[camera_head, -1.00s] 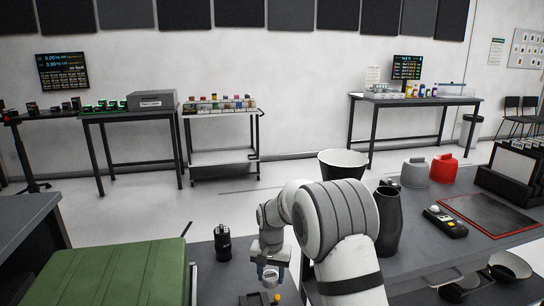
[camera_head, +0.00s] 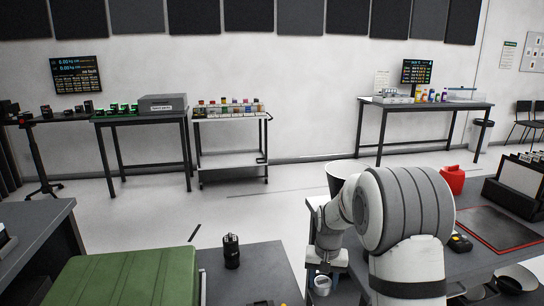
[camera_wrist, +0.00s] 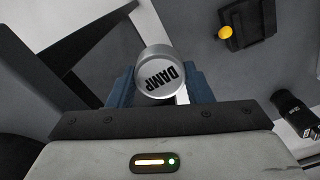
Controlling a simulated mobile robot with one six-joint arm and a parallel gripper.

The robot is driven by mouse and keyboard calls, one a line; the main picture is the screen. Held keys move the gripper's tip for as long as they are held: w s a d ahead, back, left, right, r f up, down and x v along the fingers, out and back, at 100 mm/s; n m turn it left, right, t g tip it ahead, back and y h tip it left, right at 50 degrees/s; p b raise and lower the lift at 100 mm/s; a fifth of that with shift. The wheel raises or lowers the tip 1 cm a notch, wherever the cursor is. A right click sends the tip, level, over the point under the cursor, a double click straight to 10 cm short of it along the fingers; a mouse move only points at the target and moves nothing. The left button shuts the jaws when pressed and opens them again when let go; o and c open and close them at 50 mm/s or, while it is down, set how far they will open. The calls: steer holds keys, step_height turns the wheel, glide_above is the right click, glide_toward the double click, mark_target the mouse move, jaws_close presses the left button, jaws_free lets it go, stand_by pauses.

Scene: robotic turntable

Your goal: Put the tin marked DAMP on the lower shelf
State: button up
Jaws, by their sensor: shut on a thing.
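The silver tin (camera_head: 322,284) is in my gripper (camera_head: 322,277), near the bottom middle of the head view. In the wrist view the tin's flat round lid (camera_wrist: 158,75) faces the camera and reads DAMP. The blue fingers of my gripper (camera_wrist: 160,88) are shut on the tin, one on each side. A white trolley (camera_head: 230,118) stands far off by the back wall. Its lower shelf (camera_head: 232,172) looks bare, and its top holds several small bottles.
A black cylinder (camera_head: 231,252) stands on the near grey table, beside a green case (camera_head: 125,278). A black block with a yellow knob (camera_wrist: 228,32) shows in the wrist view. The right bench holds a red container (camera_head: 452,180). Open floor (camera_head: 145,215) lies before the trolley.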

steer(key=r+p, duration=0.1)
steer(key=p, duration=0.2)
steer(key=shift+s+r+n, duration=0.4)
steer(key=n+p, duration=0.1)
steer(key=p, duration=0.2)
steer(key=shift+s+r, duration=0.15)
steer(key=shift+s, duration=0.25)
steer(key=s+f, duration=0.5)
steer(key=f, duration=0.1)
steer(key=shift+f, duration=0.15)
